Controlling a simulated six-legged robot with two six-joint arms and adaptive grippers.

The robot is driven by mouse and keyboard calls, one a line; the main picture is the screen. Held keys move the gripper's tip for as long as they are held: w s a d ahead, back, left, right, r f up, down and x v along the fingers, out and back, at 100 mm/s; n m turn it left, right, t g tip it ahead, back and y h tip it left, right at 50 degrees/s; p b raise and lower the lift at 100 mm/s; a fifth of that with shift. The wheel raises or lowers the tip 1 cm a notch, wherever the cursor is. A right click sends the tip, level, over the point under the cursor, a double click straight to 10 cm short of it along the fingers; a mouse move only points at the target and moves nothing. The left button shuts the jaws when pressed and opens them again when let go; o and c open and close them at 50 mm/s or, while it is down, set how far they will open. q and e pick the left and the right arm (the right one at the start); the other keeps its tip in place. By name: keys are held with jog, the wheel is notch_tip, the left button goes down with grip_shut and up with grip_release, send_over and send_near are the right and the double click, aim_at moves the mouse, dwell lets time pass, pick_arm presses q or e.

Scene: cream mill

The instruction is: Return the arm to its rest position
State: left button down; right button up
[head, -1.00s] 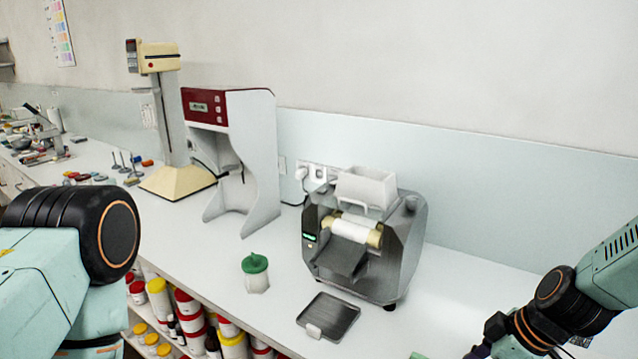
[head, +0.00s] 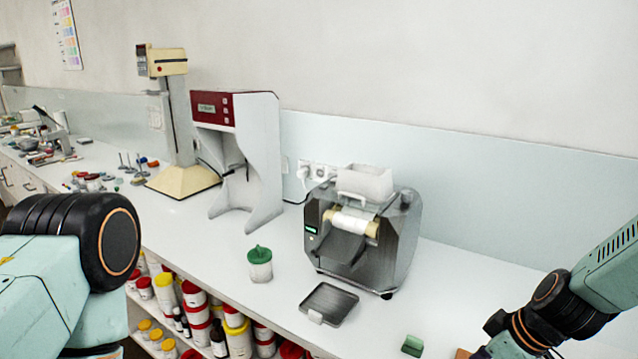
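My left arm (head: 75,265) fills the lower left corner, with its black joint in front of the bench edge. Its gripper is outside the picture. My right arm (head: 560,310) comes in from the lower right, and its gripper is also out of view below the frame. Neither set of fingers shows, so I cannot see whether anything is held.
A roller mill (head: 362,235) stands on the white bench (head: 450,290), with a dark tray (head: 329,304) before it. A green-lidded jar (head: 259,264), a small green block (head: 412,346), and a red-and-white machine (head: 235,150) are nearby. Shelves below hold several jars (head: 195,305).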

jog(key=s+a+f+m+g+h+b, duration=0.1)
jog(key=s+f+m+b, duration=0.3)
jog(key=s+f+b, duration=0.6)
jog(key=s+a+f+m+g+h+b, duration=0.2)
jog(key=s+f+m+b, duration=0.3)
jog(key=s+f+b, duration=0.6)
jog(key=s+f, duration=0.3)
jog(key=f, duration=0.4)
jog(key=s+a+f, duration=0.1)
jog(key=s+f, duration=0.2)
jog(key=f, duration=0.5)
jog(key=shift+s, duration=0.3)
jog(key=shift+a, duration=0.1)
